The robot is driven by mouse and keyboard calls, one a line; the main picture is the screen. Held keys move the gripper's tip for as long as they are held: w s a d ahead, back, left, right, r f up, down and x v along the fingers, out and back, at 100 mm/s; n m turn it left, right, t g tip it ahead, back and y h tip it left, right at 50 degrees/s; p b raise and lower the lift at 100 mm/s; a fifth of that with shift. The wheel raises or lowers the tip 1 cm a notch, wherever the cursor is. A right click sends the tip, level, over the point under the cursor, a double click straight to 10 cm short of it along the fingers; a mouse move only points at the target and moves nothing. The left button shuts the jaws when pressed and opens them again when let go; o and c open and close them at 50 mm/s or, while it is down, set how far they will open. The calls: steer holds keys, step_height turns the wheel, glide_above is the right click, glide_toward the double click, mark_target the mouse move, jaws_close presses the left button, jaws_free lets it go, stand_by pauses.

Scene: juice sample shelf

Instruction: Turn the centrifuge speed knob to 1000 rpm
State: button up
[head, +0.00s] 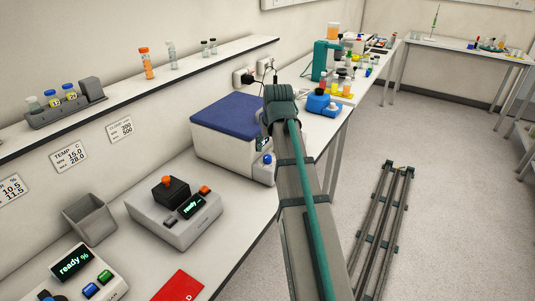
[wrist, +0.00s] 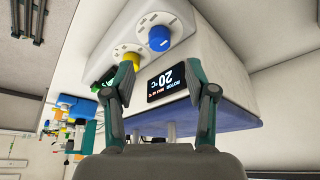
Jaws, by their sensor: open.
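The centrifuge (head: 218,143) is a white box with a blue lid (head: 235,113) on the bench, partly hidden by my arm in the head view. In the wrist view its front panel is upside down. A blue knob (wrist: 159,39) and a yellow knob (wrist: 132,62) sit on white dial plates. Dial marks are too small to read. A green part (wrist: 104,78) is partly covered by a finger. My gripper (wrist: 162,67) is open and empty, its fingers spread in front of the panel. The left finger overlaps the yellow knob in view.
An orange-knobbed device (head: 175,217) and a grey bin (head: 89,218) stand on the near bench. A wall shelf (head: 200,67) holds vials. A blue device (head: 323,104) and a teal instrument (head: 322,62) stand beyond the centrifuge.

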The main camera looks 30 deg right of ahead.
mark_target(268, 156)
steer(key=shift+p+x, duration=0.55)
steer(key=shift+x, duration=2.95)
jaws_close()
